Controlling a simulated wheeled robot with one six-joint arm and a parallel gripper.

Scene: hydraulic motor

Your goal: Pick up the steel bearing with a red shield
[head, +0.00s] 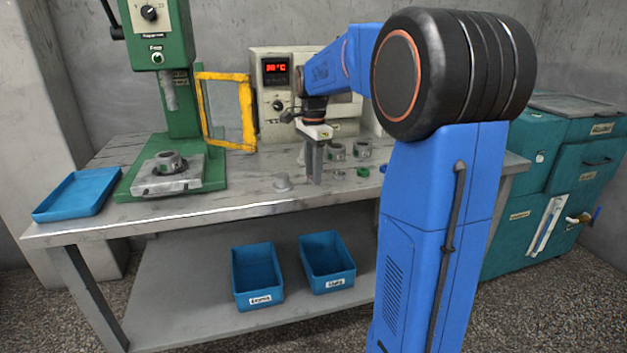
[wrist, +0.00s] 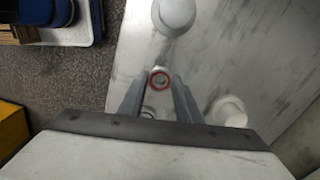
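The steel bearing with a red shield (wrist: 160,78) shows in the wrist view as a small ring with a red band and a grey centre. It lies on the bench top, between the tips of my gripper's fingers (wrist: 161,82). The fingers look apart, on either side of it; I cannot tell whether they touch it. In the head view my gripper (head: 314,180) points straight down, with its tips close to the bench top. I cannot make out the red-shield bearing in the head view; the fingers may hide it.
A green press (head: 178,110) and a blue tray (head: 78,193) are at the left. Blue bins (head: 327,262) sit on the shelf below.

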